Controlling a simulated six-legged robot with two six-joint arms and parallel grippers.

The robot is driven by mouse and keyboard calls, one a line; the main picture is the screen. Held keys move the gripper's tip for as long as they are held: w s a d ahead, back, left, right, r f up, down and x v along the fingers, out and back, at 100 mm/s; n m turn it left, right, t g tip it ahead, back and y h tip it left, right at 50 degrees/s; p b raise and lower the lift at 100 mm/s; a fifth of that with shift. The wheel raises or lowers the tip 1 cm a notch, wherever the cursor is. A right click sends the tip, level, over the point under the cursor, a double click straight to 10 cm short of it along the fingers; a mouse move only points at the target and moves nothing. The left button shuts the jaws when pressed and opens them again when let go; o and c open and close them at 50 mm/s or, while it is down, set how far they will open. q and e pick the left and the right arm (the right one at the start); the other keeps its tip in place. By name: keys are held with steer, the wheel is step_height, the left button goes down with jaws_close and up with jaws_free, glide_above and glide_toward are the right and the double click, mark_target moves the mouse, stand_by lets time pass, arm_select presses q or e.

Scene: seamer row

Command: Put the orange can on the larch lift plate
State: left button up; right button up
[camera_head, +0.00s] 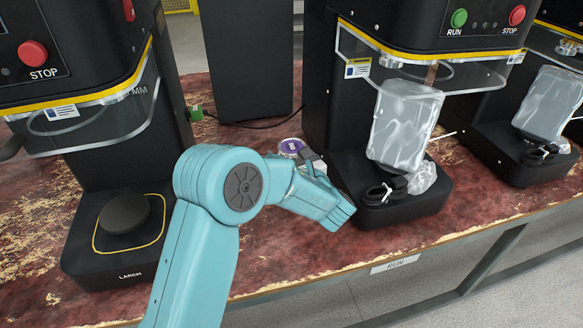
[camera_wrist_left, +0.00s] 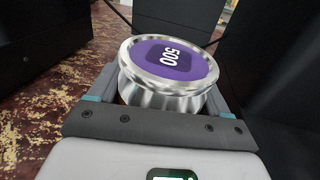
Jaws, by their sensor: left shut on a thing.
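A can (camera_head: 291,146) with a silver rim and purple lid shows just beyond my left gripper (camera_head: 304,160). In the left wrist view, the can (camera_wrist_left: 170,72) has "500" on its lid and sits between the two fingers of my left gripper (camera_wrist_left: 162,95), which is shut on it. The can's side is mostly hidden, so I cannot confirm orange. I cannot tell whether it touches the bench. The larch lift plate (camera_head: 124,213) is a bare black round disc, inside a yellow outline on the base labelled LARCH at left. My right gripper is out of view.
The left seamer (camera_head: 70,60) has a clear guard (camera_head: 95,125) above the plate. A seamer (camera_head: 385,25) at right has a bagged item (camera_head: 405,125) and black coils on its base. A black box (camera_head: 247,60) stands behind. Worn red bench (camera_head: 275,250) is clear between the machines.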

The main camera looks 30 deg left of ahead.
arm_select(q)
step_height(320, 180, up, 20)
steer(key=p, duration=0.4)
steer(key=shift+r, duration=0.15)
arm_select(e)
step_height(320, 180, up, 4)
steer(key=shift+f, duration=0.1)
